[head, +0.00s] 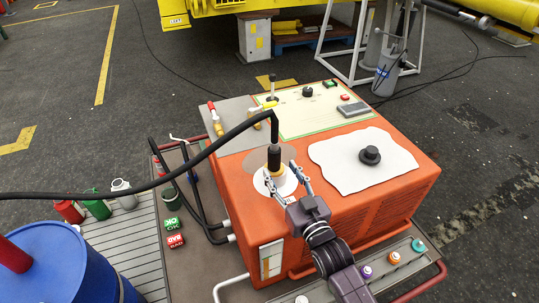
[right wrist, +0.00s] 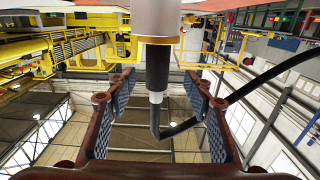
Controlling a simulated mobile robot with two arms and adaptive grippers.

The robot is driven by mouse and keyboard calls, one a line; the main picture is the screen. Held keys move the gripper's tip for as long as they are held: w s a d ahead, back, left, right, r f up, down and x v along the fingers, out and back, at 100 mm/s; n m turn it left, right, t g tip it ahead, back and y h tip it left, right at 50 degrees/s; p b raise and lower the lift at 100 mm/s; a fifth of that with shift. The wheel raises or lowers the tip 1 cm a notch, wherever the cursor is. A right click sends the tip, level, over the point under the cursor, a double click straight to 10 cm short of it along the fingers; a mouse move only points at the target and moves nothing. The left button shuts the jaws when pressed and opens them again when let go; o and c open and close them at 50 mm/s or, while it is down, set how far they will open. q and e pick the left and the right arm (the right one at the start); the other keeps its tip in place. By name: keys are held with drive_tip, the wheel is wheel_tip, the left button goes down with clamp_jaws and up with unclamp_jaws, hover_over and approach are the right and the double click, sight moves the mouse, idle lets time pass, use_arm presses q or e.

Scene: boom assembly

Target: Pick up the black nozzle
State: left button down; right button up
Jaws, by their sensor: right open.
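A short black piece with a wide flange, which looks like the black nozzle (head: 370,155), rests on a white cloth (head: 335,152) on top of the orange machine. A black torch (head: 274,157) on a black hose stands upright at the machine's front left, in a pale round holder. My right gripper (head: 286,180) is open at the torch, left of the nozzle and apart from it. In the right wrist view the torch (right wrist: 157,72) shows between the spread fingers, with gaps on both sides. The nozzle is not seen there. My left gripper is not in view.
The torch's hose (head: 130,192) runs left across the view. A blue drum (head: 65,265) stands front left, beside red, green and grey containers. A panel (head: 318,108) with knobs lies behind the torch. The cloth around the nozzle is clear.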

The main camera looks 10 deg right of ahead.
sight(277, 162)
drive_tip(key=shift+w+a+r, duration=0.15)
drive_tip(key=shift+w+r, duration=0.05)
drive_tip(key=shift+w, duration=0.9)
drive_tip(key=w, duration=0.4)
drive_tip(key=shift+w+a+f+p, duration=0.15)
drive_tip(key=shift+a+f+p, duration=0.15)
clamp_jaws()
drive_tip(key=shift+r, duration=0.1)
